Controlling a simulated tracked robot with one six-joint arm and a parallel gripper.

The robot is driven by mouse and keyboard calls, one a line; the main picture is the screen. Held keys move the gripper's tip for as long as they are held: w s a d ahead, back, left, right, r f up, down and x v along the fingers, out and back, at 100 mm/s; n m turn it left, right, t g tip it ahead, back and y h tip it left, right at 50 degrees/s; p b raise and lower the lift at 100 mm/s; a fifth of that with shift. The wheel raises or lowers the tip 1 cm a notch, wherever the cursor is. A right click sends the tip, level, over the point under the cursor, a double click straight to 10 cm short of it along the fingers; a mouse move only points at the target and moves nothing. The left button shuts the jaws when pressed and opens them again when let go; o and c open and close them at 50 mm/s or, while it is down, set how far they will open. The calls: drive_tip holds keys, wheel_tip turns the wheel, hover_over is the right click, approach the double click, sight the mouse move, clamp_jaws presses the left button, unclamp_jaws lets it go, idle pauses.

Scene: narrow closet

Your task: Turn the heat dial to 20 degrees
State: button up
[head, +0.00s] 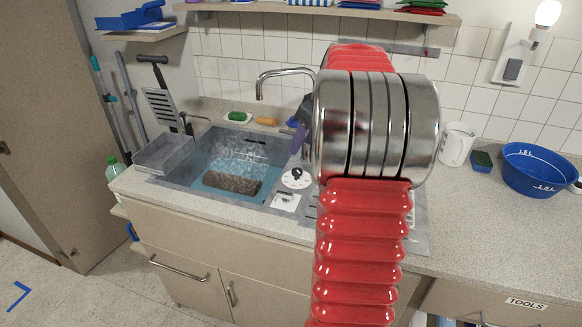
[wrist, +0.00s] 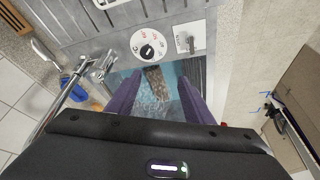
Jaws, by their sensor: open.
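The heat dial is a white round plate with a black knob and red markings, set by the sink; it shows in the wrist view (wrist: 148,46) and, small, in the head view (head: 296,178). The pointer setting is too small to read. My gripper (wrist: 157,92) has two purple fingers, spread apart and empty, pointing toward the sink side of the dial. The dial lies beyond the fingertips, and I see no contact. In the head view my red and steel arm hides most of the gripper; a purple part shows left of the arm.
A small white panel with a grey lever (wrist: 189,38) sits beside the dial. The sink (head: 225,165) holds water and a brown block. The tap (head: 285,73) arches behind it. A blue basin (head: 540,168) and white jug (head: 457,145) stand on the right counter.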

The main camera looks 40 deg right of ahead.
sight(297, 171)
drive_tip(key=d, duration=0.2)
drive_tip(key=d+f, duration=0.1)
drive_tip(key=shift+s+d, duration=0.35)
drive_tip(key=shift+f, duration=0.1)
drive_tip(key=x, duration=1.3)
drive_tip(key=shift+w+f, duration=0.2)
drive_tip(key=shift+f, duration=0.15)
drive_tip(key=shift+c, duration=0.5)
drive_tip(key=c, duration=0.9)
drive_tip(key=shift+a, duration=0.35)
drive_tip(key=shift+d, duration=0.15)
